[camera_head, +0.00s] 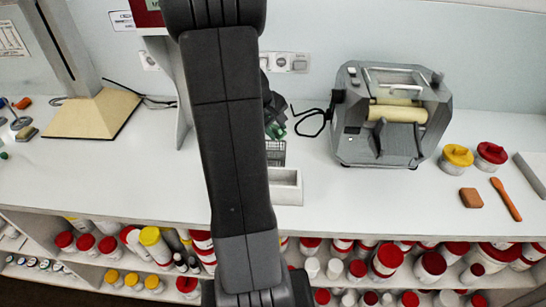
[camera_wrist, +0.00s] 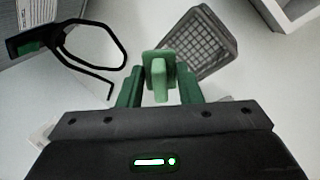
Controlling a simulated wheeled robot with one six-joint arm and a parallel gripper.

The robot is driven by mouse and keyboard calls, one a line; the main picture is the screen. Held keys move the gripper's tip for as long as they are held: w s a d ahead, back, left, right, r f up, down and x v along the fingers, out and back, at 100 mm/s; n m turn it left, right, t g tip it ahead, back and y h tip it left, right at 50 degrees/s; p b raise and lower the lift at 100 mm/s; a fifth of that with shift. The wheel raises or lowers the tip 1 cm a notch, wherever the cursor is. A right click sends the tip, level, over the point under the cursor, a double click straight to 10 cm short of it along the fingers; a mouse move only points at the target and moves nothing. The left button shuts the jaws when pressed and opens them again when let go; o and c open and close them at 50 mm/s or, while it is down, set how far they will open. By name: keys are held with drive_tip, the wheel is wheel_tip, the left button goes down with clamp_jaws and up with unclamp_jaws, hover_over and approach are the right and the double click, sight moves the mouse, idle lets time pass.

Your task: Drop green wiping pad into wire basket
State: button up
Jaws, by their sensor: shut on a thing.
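In the wrist view my gripper (camera_wrist: 158,92) is shut on the green wiping pad (camera_wrist: 158,70), which stands out past the green fingertips. The grey wire basket (camera_wrist: 207,45) lies just beyond and to the right of the pad. The pad overlaps the basket's left edge in this view; its height above the basket is hard to tell. In the head view my arm hides most of the gripper, and only a bit of green (camera_head: 276,131) shows beside it. The basket (camera_head: 276,152) shows partly there, right of my arm.
A white open box (camera_head: 287,188) stands in front of the basket. A grey roller mill (camera_head: 390,115) stands to the right on the counter. Jars fill the shelf below.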

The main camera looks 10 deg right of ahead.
drive_tip(key=o, duration=1)
drive_tip(key=v, duration=1.4)
drive_tip(key=shift+d+b, duration=0.1)
drive_tip(key=shift+b, duration=0.3)
drive_tip(key=shift+f, duration=0.15)
drive_tip(key=p+x, duration=0.1)
drive_tip(key=x, duration=1.3)
wheel_tip(320, 180, up, 3)
drive_tip(key=shift+p, duration=0.95)
drive_tip(key=shift+r+p, duration=0.35)
drive_tip(key=shift+r, duration=0.25)
